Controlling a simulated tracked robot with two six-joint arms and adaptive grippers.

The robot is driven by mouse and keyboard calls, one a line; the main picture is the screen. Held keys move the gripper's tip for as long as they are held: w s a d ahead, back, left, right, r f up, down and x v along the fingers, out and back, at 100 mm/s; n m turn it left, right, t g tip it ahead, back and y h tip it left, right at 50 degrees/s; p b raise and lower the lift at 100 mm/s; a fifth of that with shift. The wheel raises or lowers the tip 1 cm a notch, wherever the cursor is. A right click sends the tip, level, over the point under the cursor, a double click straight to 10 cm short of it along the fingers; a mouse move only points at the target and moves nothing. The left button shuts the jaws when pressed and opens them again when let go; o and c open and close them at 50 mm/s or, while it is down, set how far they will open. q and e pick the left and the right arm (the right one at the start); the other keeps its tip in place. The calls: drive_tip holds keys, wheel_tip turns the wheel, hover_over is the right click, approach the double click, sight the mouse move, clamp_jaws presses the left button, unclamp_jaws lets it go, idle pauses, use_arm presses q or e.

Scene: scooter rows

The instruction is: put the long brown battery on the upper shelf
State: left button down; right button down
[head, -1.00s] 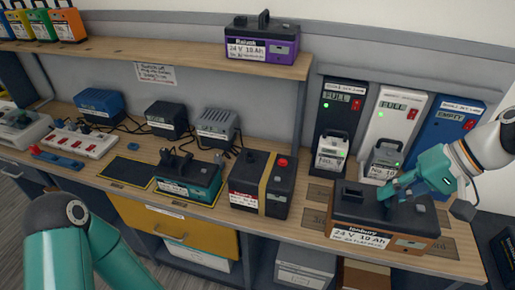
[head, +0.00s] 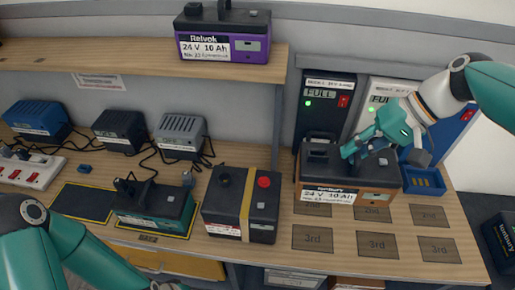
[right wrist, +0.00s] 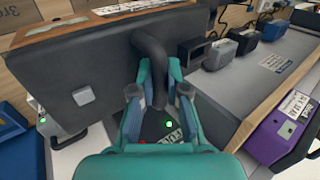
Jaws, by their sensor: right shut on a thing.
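The long brown battery (head: 347,180) has a black top, brown lower sides and a white 24 V 10 Ah label. My right gripper (head: 372,150) is shut on its black handle, and the battery appears held above the back of the bench, in front of the chargers. In the right wrist view the handle (right wrist: 150,55) passes between the fingers (right wrist: 158,105). The wooden upper shelf (head: 120,60) runs along the back left; a purple battery (head: 222,45) stands at its right end. My left arm shows at the lower left; its gripper is out of view.
A full black charger (head: 318,115) and a white one (head: 385,92) stand behind the held battery; a blue charger's empty tray (head: 425,180) is beside it. A yellow-banded battery (head: 241,205) and a teal battery (head: 155,210) stand on the bench. The shelf left of the purple battery looks clear.

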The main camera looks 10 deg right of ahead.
drive_tip(key=shift+d+f, duration=0.1)
drive_tip(key=shift+f, duration=0.2)
wheel_tip(320, 180, down, 19)
drive_tip(key=c, duration=1.2)
unclamp_jaws()
drive_tip(key=shift+s+f, duration=0.15)
drive_tip(key=shift+s, duration=0.05)
